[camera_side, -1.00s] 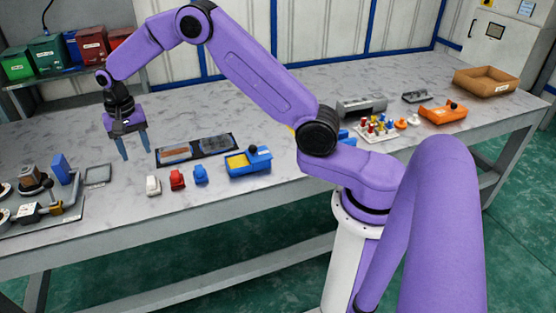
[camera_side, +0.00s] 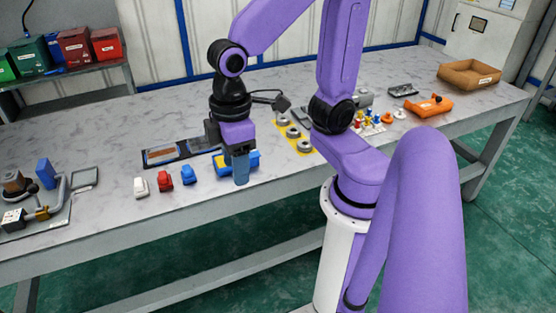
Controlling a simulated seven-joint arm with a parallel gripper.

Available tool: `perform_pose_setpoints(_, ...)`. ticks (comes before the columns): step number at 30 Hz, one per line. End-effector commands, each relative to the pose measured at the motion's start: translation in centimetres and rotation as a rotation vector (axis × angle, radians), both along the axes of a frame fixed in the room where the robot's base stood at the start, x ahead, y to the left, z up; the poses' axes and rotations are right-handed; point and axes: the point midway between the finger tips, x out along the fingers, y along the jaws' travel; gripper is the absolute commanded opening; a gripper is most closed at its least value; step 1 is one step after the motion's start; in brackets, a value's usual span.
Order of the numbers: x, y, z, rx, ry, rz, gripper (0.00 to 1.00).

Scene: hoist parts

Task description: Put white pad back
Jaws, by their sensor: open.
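A small white block (camera_side: 140,187), which looks like the white pad, stands on the table at the left end of a short row. A red block (camera_side: 165,181) and a blue block (camera_side: 188,175) of similar shape stand beside it on its right. My gripper (camera_side: 241,177) points down, open, to the right of this row. Its blue fingers overlap in this view and hide part of a blue and yellow holder (camera_side: 221,164). I see nothing between the fingers. I cannot tell how high the fingertips are above the table.
A dark tray (camera_side: 180,153) lies behind the row. A fixture plate (camera_side: 42,217) with a clamp is at the left. A yellow plate with grey rings (camera_side: 293,136) lies right of my gripper. An orange part (camera_side: 428,105) and a cardboard box (camera_side: 468,76) are farther right.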

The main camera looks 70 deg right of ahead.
Motion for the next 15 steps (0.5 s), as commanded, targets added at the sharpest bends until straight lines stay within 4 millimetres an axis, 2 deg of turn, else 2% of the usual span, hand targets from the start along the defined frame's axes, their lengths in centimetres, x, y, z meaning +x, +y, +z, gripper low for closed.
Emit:
perform_pose_setpoints(1, -1.8, -0.9, -0.1, 0.003, -0.004, 0.066, 0.52)
perform_pose_setpoints(3, -3.6, -2.0, -0.3, 0.002, -0.003, 0.142, 0.52)
perform_pose_setpoints(6, -5.5, -3.1, -0.6, 0.002, -0.005, 0.225, 0.52)
perform_pose_setpoints(10, -6.8, -3.9, -0.9, 0.002, -0.005, 0.282, 0.52)
perform_pose_setpoints(15, -7.0, -4.1, -1.0, 0.001, -0.005, 0.296, 0.52)
